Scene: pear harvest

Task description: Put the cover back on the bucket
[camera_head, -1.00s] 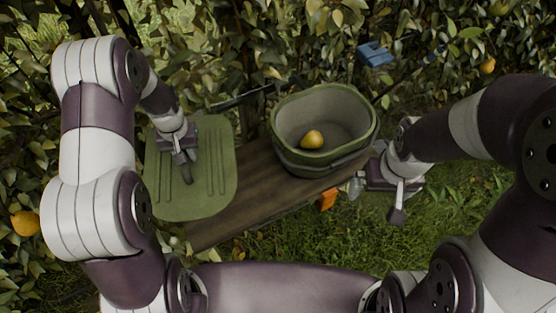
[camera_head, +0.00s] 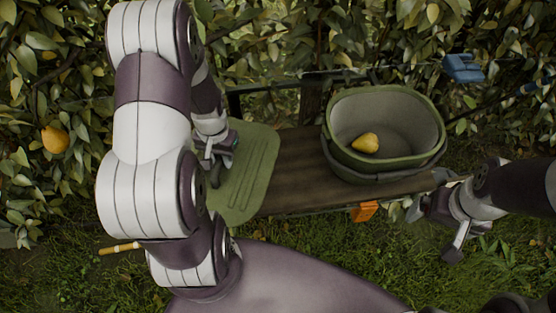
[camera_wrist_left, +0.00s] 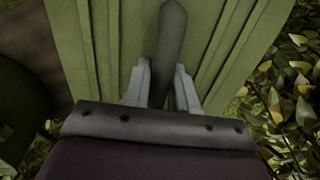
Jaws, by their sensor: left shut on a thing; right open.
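The bucket (camera_head: 339,158) is green with a pale grey inside and stands uncovered and upright on a wooden bench. A yellow pear (camera_head: 366,143) lies inside it. The cover (camera_head: 255,175) is a flat green ribbed panel left of the bucket, apart from it; my left arm hides its left part. My left gripper (camera_head: 215,168) is shut on the cover's dark handle. The left wrist view shows the handle (camera_wrist_left: 170,45) between the fingers (camera_wrist_left: 160,88), with the ribbed cover (camera_wrist_left: 115,35) behind. My right gripper (camera_head: 436,228) is open and empty, low right of the bucket.
The wooden bench (camera_head: 305,175) has bare planks between cover and bucket. An orange object (camera_head: 365,212) is at its front edge. A blue object (camera_head: 463,68) lies at the back right. Leafy hedge (camera_head: 270,40) borders the back; a pear (camera_head: 54,140) hangs at left.

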